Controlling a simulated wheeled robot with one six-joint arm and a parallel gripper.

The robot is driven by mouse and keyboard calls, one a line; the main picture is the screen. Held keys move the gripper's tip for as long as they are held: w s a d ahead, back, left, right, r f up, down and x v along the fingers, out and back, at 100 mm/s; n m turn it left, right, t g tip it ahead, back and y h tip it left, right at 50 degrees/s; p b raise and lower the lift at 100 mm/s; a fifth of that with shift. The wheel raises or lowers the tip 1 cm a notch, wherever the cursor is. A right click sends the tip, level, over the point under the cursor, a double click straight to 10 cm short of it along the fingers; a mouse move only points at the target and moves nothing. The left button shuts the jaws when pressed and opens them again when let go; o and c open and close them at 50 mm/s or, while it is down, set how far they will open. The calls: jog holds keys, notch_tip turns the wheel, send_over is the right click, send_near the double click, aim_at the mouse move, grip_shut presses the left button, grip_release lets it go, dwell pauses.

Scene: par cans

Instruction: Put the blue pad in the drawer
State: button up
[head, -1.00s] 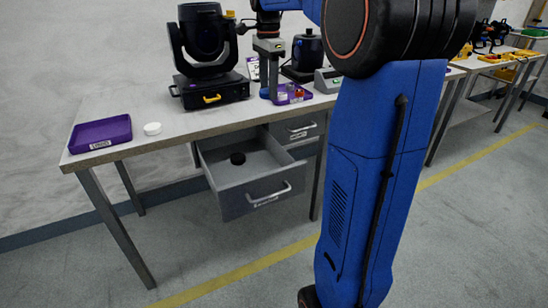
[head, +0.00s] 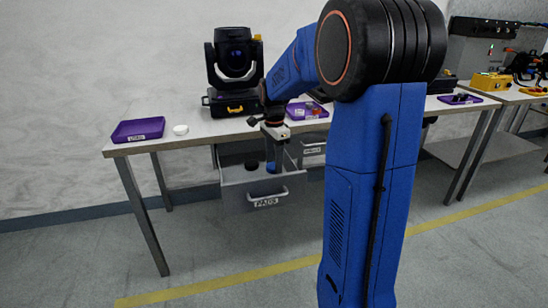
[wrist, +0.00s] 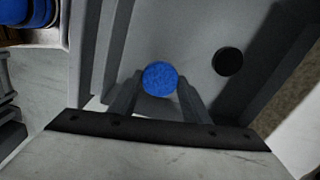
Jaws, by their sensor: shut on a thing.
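The round blue pad (wrist: 160,78) shows in the wrist view between the two fingers of my gripper (head: 275,166), which is shut on it. The pad is hard to make out in the head view. The grey drawer (head: 268,196), labelled PADS, is pulled open below the table. My gripper points down over the drawer, and its tips look to be near the level of the drawer's walls. A black round pad (wrist: 228,61) lies on the drawer floor, to the right of the blue pad in the wrist view and apart from it.
On the table (head: 200,133) stand a purple tray (head: 138,130), a white round piece (head: 180,130), a black stage light (head: 234,70) and a second purple tray (head: 306,111). The drawer floor around the blue pad looks clear apart from the black pad.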

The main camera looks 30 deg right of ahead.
jog(key=shift+f, duration=2.1)
jog(key=shift+f, duration=0.55)
jog(key=o, duration=1.1)
notch_tip(320, 180, up, 17)
jog(key=shift+r, duration=0.15)
